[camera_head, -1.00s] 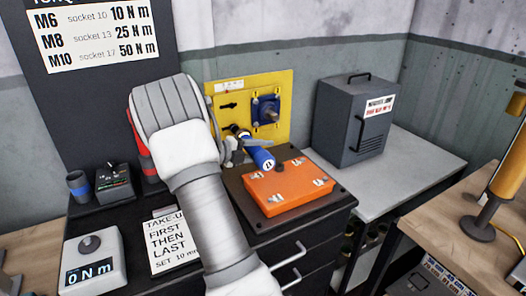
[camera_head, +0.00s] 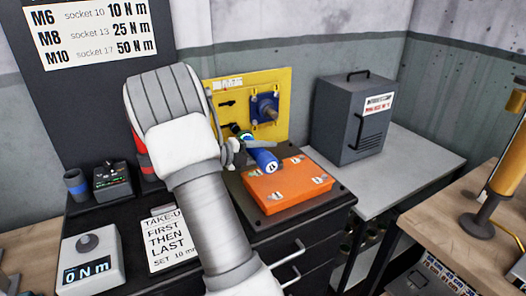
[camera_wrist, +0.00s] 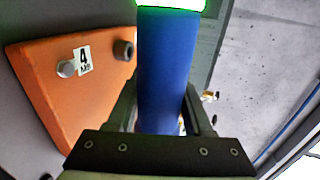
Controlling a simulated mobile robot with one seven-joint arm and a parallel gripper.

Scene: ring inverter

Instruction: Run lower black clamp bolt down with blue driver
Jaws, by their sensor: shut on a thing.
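The blue driver (camera_head: 262,158) slants from the lower part of the yellow board (camera_head: 283,90) out over the orange block. A green ring glows near its board end, and it also glows in the wrist view (camera_wrist: 170,3). My gripper (camera_wrist: 163,112) is shut around the driver's blue body (camera_wrist: 168,65). A black clamp (camera_head: 227,104) shows at the board's upper left. A lower black part (camera_head: 235,127) shows at the driver's front end. The lower bolt and the driver's tip are hidden, so I cannot tell whether they touch.
The orange block (camera_head: 268,191) with several bolts lies right below the driver. A blue motor-like unit (camera_head: 265,107) stands out from the board. A grey cabinet (camera_head: 350,120) stands to the right. A display box (camera_head: 92,260) reading 0 N m sits at the front left.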

